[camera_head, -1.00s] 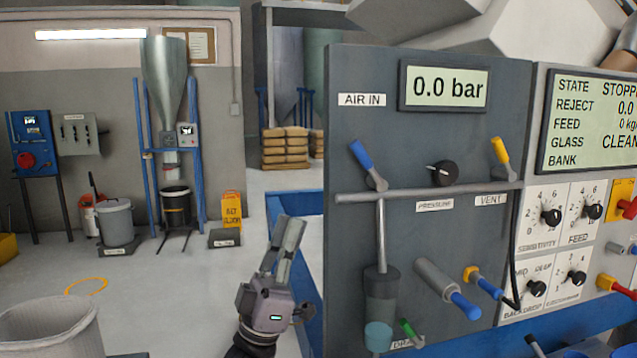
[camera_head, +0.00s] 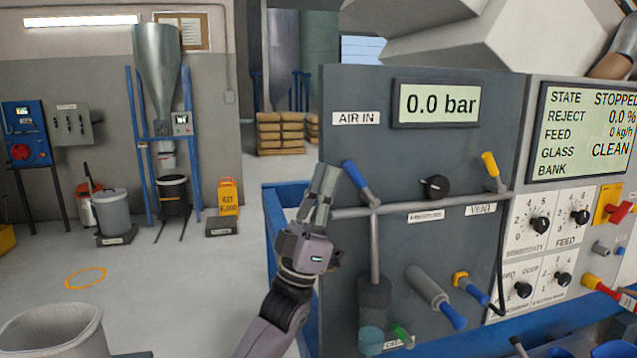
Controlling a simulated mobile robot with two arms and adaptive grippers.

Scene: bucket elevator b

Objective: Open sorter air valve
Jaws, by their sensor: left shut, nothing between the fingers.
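The grey sorter panel (camera_head: 352,86) fills the right half of the view. Its blue-handled air valve lever (camera_head: 356,178) sits below the AIR IN label (camera_head: 356,118), tilted up to the left from its pivot on the grey pipe. The pressure display (camera_head: 438,103) reads 0.0 bar. My left gripper (camera_head: 322,186) is shut and empty, pointing up, just left of the blue lever. A narrow gap seems to lie between them; I cannot tell the depth.
A yellow-handled vent lever (camera_head: 491,168) and a black pressure knob (camera_head: 435,187) are to the right. Below them are a blue-ended cylinder (camera_head: 433,297) and a yellow-and-blue fitting (camera_head: 472,287). A status screen (camera_head: 588,130) reads STOPPED. The floor at left is mostly clear.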

